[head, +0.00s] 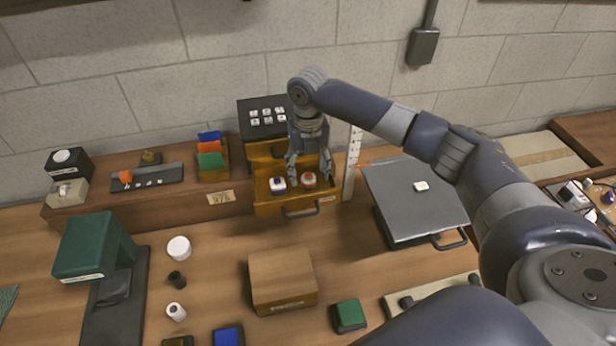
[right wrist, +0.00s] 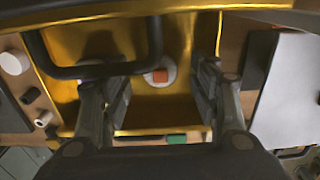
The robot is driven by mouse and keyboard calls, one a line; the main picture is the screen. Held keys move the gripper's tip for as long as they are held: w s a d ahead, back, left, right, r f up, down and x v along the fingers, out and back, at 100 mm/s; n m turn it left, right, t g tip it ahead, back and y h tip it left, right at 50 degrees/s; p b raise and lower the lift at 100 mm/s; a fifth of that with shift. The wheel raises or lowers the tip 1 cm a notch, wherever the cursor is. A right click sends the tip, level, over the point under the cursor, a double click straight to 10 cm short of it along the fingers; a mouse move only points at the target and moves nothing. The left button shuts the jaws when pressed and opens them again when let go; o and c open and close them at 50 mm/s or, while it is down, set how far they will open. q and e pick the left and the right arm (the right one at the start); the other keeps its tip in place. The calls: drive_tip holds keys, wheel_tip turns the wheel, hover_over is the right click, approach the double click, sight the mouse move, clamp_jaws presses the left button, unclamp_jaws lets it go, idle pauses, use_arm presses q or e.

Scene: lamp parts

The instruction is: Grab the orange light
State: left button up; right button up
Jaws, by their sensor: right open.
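The orange light (head: 308,181), a small round piece with a white rim, sits in the open yellow drawer (head: 265,209). A similar purple-and-white piece (head: 278,186) lies to its left in the drawer. My right gripper (head: 310,174) points down into the drawer, with its fingers on either side of the orange light. In the right wrist view, the orange light (right wrist: 160,76) shows as an orange block on a white disc, between the spread fingers of my right gripper (right wrist: 163,83) and apart from both. My left gripper is not in view.
A dark cabinet top (head: 265,120) with several small white pieces stands behind the drawer. A white ruler (head: 351,165) stands just right of it. A grey metal case (head: 415,200) is further right. A cardboard box (head: 283,281) is in front, with bare table between.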

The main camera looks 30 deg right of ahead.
wheel_tip(320, 180, down, 2)
drive_tip(key=c, duration=1.1)
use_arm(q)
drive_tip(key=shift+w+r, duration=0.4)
use_arm(e)
drive_tip(key=shift+c, duration=0.2)
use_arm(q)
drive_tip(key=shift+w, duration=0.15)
use_arm(e)
drive_tip(key=shift+r, duration=0.1)
